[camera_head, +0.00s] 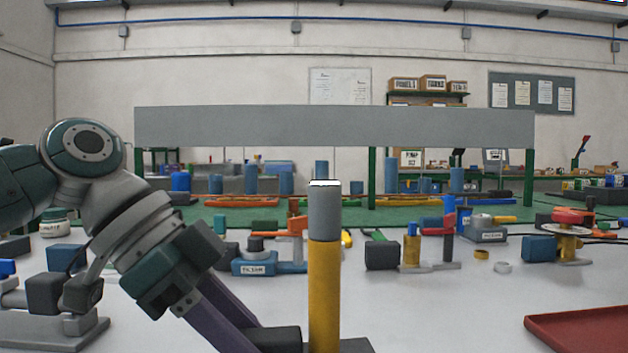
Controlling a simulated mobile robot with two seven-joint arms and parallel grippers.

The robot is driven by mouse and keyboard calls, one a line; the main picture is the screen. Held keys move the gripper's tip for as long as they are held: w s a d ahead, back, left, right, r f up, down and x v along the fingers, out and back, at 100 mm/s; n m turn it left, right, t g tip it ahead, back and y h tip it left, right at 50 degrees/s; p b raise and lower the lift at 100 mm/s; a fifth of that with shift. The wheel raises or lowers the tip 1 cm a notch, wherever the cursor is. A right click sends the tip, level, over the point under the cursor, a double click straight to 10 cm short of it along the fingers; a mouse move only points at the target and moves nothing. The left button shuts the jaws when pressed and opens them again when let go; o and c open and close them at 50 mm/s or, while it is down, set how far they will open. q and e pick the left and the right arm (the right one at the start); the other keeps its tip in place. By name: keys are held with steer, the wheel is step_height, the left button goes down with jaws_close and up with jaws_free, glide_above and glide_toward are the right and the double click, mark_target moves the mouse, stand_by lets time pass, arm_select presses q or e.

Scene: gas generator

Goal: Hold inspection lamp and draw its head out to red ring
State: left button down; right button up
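The inspection lamp (324,290) stands upright in the lower middle of the head view. It has a yellow handle and a grey cylindrical head (324,213) with a bright white top. No red ring shows on the visible part, and its lower end is cut off by the picture's edge. My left gripper (278,340) comes in from the left, its purple fingers slanting down to the lamp's lower handle. Dark blocks show on both sides of the handle there; whether the fingers are closed on it is not clear. My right gripper is not in view.
A grey beam on green posts (330,127) spans the back. Behind the lamp stand a blue labelled fixture (268,263), a dark block (382,255) and a reel with a red top (568,228). A red tray (585,330) lies at the lower right. The white table right of the lamp is mostly clear.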

arm_select(q)
steer(key=shift+c, duration=2.4)
jaws_free()
